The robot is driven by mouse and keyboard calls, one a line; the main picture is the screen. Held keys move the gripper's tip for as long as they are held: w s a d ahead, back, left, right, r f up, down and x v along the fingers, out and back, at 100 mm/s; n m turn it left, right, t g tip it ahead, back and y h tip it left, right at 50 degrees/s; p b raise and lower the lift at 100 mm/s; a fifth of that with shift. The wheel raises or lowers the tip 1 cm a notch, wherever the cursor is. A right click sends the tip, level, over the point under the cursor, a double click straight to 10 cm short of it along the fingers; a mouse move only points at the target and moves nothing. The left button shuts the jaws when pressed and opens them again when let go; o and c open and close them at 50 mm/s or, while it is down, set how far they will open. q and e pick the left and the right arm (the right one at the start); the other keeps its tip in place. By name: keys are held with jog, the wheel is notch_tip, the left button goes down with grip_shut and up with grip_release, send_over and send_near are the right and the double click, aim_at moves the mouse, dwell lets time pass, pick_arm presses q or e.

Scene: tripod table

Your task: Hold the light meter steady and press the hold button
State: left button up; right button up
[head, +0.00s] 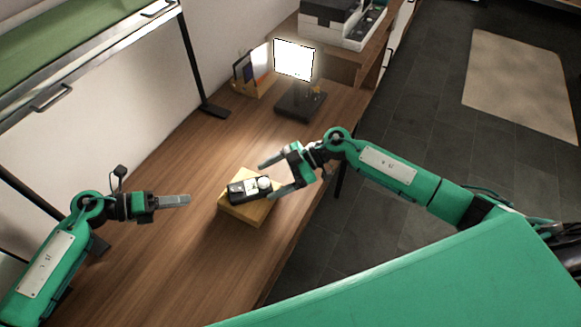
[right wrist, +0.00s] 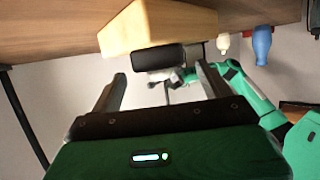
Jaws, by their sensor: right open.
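The light meter (head: 240,191) is a dark handheld device with a pale round dome at its right end. It lies on a light wooden block (head: 238,212) on the table; its hold button is too small to make out. My right gripper (head: 270,177) is open and empty at the meter's right end. In the right wrist view the meter's dark end (right wrist: 168,57) shows beyond and between the two fingertips, under the block in that tilted picture. My left gripper (head: 175,201) is to the left of the block, apart from it, pointing right; its fingers overlap in view.
The wooden table (head: 160,245) is clear around the block. A bright lit panel (head: 294,60) on a dark base (head: 300,104) stands farther back, beside a small wooden holder (head: 252,72). A blue bottle-like thing (right wrist: 262,45) shows in the right wrist view.

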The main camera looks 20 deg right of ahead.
aim_at(260, 184)
jog(key=shift+x, duration=2.15)
jog(key=c, duration=1.1)
pick_arm(q)
grip_shut()
pick_arm(e)
jog(key=shift+c, duration=0.2)
dwell(0.9)
